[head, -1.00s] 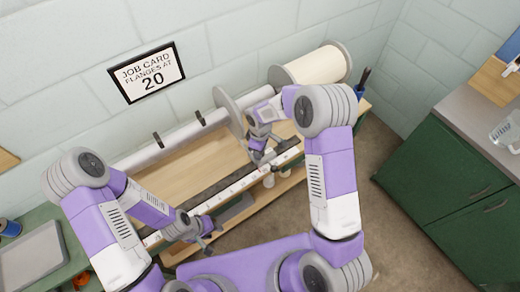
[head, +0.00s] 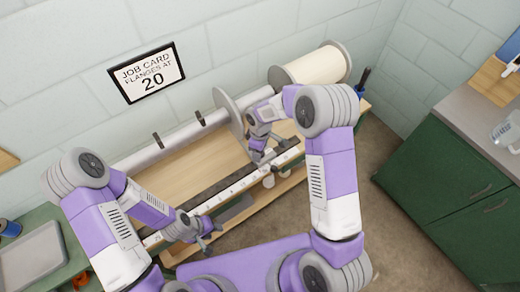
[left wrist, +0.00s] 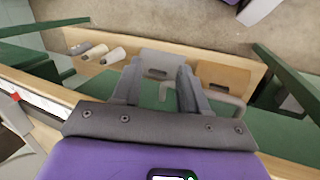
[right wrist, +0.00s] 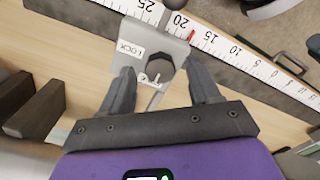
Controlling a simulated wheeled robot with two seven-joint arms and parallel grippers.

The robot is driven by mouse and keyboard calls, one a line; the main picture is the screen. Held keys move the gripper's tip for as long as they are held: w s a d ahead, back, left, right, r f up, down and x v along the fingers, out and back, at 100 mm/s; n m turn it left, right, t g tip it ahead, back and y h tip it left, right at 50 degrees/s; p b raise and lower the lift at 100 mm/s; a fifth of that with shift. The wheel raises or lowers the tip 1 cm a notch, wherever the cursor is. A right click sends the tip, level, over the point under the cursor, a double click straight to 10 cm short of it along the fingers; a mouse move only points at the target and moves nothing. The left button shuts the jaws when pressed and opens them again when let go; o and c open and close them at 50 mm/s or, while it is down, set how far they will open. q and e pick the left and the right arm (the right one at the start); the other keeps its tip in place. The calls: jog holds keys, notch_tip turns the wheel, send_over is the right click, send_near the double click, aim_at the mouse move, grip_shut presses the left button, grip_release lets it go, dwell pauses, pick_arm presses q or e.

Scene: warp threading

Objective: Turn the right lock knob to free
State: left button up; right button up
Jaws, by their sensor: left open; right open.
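The right lock knob (right wrist: 160,69) is a dark, many-sided knob on a grey bracket (right wrist: 150,42), with a white LOCK label (right wrist: 130,48) beside it. A second label lies just below the knob, partly hidden. My right gripper (right wrist: 163,84) is open, its fingers on either side of the knob in the right wrist view; contact cannot be told. In the head view my right gripper (head: 259,157) is over the ruler near the flange disc (head: 229,113) and hides the knob. My left gripper (head: 208,238) is open and empty at the bench front; it also shows in the left wrist view (left wrist: 157,78).
The white ruler (right wrist: 236,50) carries a red mark (right wrist: 190,36) between 15 and 20. A cream roll (head: 316,66) sits at the bench's far end. A job card (head: 148,73) reads flanges at 20. Thread cones (left wrist: 90,52) lie on the lower shelf.

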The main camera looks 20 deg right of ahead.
notch_tip(320, 180, up, 7)
jog(key=shift+r+p, duration=0.1)
jog(key=shift+p, duration=0.25)
dwell(0.4)
